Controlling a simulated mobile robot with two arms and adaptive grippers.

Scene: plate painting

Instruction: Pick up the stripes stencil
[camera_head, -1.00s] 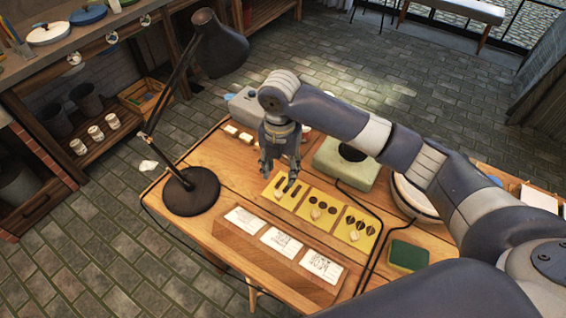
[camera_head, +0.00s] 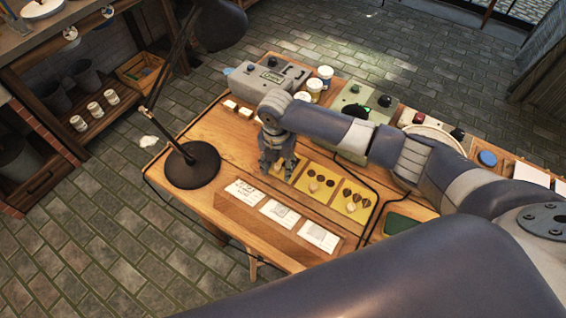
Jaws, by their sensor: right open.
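The stripes stencil (camera_head: 297,167) is the leftmost of three yellow plates on the wooden table. Most of it is hidden behind my right gripper. My right gripper (camera_head: 277,172) points down over the stencil with its fingers apart. I cannot tell whether the fingers touch it. The stencil with round holes (camera_head: 318,190) lies just right of it, and the one with leaf shapes (camera_head: 352,210) lies further right. My left gripper is not in view.
A black lamp base (camera_head: 192,166) stands left of the gripper. White pattern cards (camera_head: 279,213) lie along the front. A grey machine (camera_head: 262,78), jars (camera_head: 314,88) and a green device (camera_head: 352,101) stand at the back. A green pad (camera_head: 402,225) lies at right.

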